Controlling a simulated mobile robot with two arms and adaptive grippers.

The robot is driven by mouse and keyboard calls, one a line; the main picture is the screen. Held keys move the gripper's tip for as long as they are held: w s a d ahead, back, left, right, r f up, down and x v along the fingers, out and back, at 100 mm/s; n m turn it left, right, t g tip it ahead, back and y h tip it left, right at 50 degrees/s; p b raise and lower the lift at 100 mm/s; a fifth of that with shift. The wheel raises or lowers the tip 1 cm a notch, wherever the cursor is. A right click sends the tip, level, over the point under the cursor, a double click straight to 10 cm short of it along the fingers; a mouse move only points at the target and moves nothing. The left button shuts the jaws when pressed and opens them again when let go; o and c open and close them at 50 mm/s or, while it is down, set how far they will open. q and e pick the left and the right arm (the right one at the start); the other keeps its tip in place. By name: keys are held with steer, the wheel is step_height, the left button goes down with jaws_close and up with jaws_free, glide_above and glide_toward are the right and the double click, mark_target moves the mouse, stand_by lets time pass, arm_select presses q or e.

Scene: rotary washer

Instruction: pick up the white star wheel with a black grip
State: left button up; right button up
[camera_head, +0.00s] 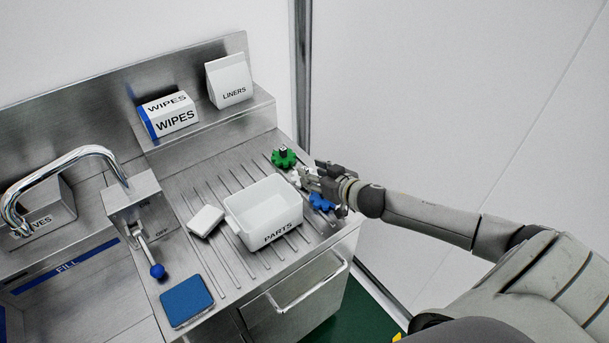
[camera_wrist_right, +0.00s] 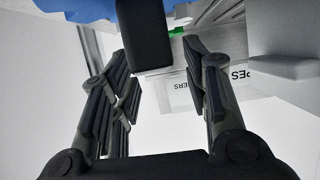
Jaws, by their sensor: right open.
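The white star wheel (camera_head: 296,179) shows only as a small pale part in the head view, at the right end of the counter between the green and blue wheels. My right gripper (camera_head: 314,172) covers most of it. In the right wrist view the open fingers of this gripper (camera_wrist_right: 158,70) stand on either side of a black upright grip (camera_wrist_right: 146,35), with gaps showing. Which wheel carries this grip is not fully clear there; a pale part lies behind it. My left gripper is out of view.
A green wheel (camera_head: 284,159) stands behind, and a blue wheel (camera_head: 321,203) in front. The white PARTS bin (camera_head: 265,219) stands close to the left. WIPES (camera_head: 170,116) and LINERS (camera_head: 230,82) packs stand on the back shelf. The counter's right edge is near.

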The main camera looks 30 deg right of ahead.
steer(key=shift+x, duration=1.4)
jaws_close()
